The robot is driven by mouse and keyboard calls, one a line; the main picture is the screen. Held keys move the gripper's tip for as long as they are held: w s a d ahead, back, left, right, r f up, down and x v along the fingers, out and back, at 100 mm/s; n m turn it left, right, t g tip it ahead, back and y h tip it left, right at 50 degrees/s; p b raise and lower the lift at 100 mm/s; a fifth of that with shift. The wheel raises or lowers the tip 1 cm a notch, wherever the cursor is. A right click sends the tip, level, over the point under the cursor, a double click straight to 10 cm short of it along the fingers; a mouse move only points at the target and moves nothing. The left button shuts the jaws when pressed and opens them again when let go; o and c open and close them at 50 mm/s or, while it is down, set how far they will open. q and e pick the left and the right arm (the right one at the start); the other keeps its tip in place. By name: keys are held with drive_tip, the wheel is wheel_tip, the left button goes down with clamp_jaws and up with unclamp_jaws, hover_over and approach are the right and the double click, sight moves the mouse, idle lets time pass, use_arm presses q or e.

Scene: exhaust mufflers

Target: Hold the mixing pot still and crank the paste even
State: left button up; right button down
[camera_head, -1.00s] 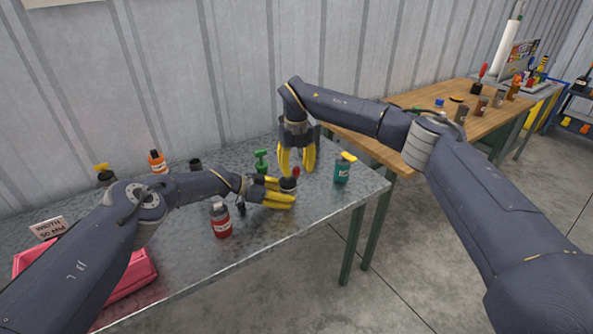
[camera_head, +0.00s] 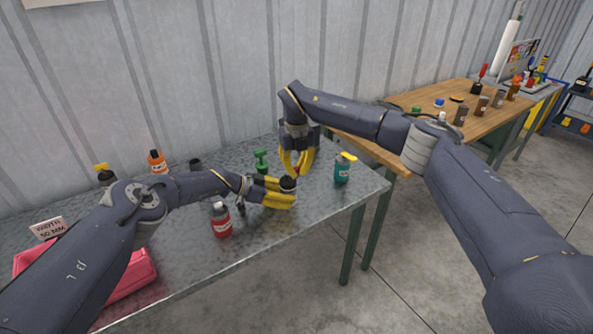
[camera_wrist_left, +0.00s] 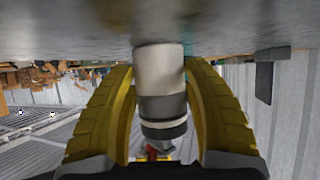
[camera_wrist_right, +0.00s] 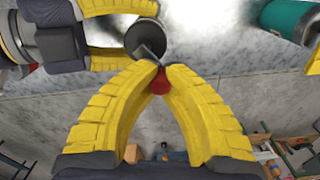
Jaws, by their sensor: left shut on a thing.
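The mixing pot (camera_head: 289,184) is a small cylinder with a dark top, upright near the right end of the metal table. In the left wrist view, its pale and grey body (camera_wrist_left: 160,75) sits between the yellow fingers. My left gripper (camera_head: 281,192) is shut around the pot from the left. The crank has a red knob (camera_wrist_right: 160,82) on a short grey arm above the pot's dark lid (camera_wrist_right: 145,35). My right gripper (camera_head: 297,170) points down from above, its fingertips closed together around the knob. The paste inside is hidden.
A green spray bottle (camera_head: 261,161) stands behind the pot and a teal bottle (camera_head: 342,170) to its right. A red bottle (camera_head: 221,220) stands front left. The table's right edge is close by.

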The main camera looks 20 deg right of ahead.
idle(0.5)
drive_tip(key=m, duration=0.2)
drive_tip(key=shift+s+a+m, duration=0.25)
drive_tip(key=shift+m, duration=0.15)
drive_tip(key=shift+s+a+m, duration=0.1)
drive_tip(key=shift+a+m, duration=0.15)
drive_tip(key=shift+m, duration=0.65)
drive_tip(key=shift+s+a+m, duration=0.1)
drive_tip(key=shift+a+m, duration=0.1)
drive_tip(key=shift+m, duration=0.7)
drive_tip(key=c, duration=1.3)
unclamp_jaws()
drive_tip(key=shift+o, duration=0.2)
drive_tip(key=shift+r, duration=0.1)
wheel_tip(320, 180, up, 12)
